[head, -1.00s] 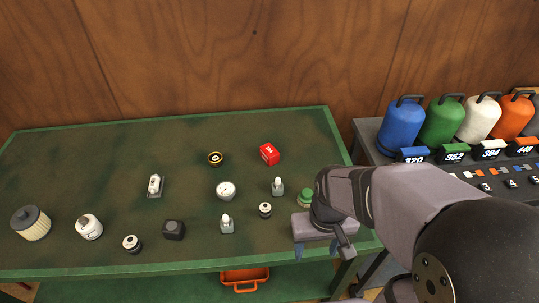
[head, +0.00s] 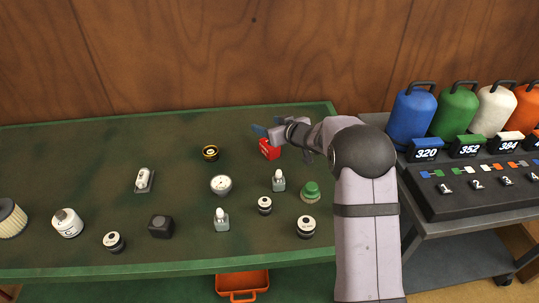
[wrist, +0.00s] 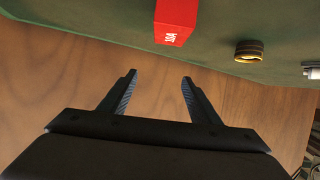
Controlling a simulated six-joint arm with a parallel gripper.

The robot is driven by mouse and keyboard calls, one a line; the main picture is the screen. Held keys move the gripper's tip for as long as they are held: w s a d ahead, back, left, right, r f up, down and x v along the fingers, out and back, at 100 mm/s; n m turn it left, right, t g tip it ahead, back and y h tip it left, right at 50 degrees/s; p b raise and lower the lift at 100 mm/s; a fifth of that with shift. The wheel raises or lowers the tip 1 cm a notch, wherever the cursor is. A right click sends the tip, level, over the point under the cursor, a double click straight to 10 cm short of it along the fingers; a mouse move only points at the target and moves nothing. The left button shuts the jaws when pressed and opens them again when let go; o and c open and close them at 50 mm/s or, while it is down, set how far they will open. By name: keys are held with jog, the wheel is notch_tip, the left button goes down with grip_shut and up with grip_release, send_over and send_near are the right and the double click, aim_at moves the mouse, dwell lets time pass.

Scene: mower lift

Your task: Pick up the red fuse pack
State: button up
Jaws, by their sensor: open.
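The red fuse pack (head: 269,149) is a small red box with white lettering. It stands on the green table toward the back right, and my arm's end partly covers it in the head view. In the wrist view the red fuse pack (wrist: 175,20) shows at the top, beyond the fingertips. My gripper (head: 264,132) is at the table's back edge, just behind and above the pack. In the wrist view my gripper (wrist: 158,80) is open, with nothing between its fingers, and apart from the pack.
A black and yellow ring-shaped part (head: 210,153) stands left of the pack. A round white gauge (head: 221,185), a small grey-and-white part (head: 278,181) and a green-capped part (head: 310,191) stand nearer the front. The wooden wall (head: 180,60) rises close behind the table.

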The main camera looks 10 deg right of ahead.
aim_at(263, 140)
jog(key=shift+w+a+f+y, duration=0.1)
jog(key=shift+a+y, duration=0.2)
jog(key=shift+f, duration=1.95)
notch_tip(263, 140, down, 3)
jog(key=shift+f+b, duration=0.15)
jog(key=shift+b, duration=0.25)
jog(key=shift+x, duration=0.9)
jog(key=shift+w+a+f, duration=0.1)
jog(key=shift+w+a, duration=0.15)
jog(key=shift+w, duration=0.25)
jog(key=c, duration=1.1)
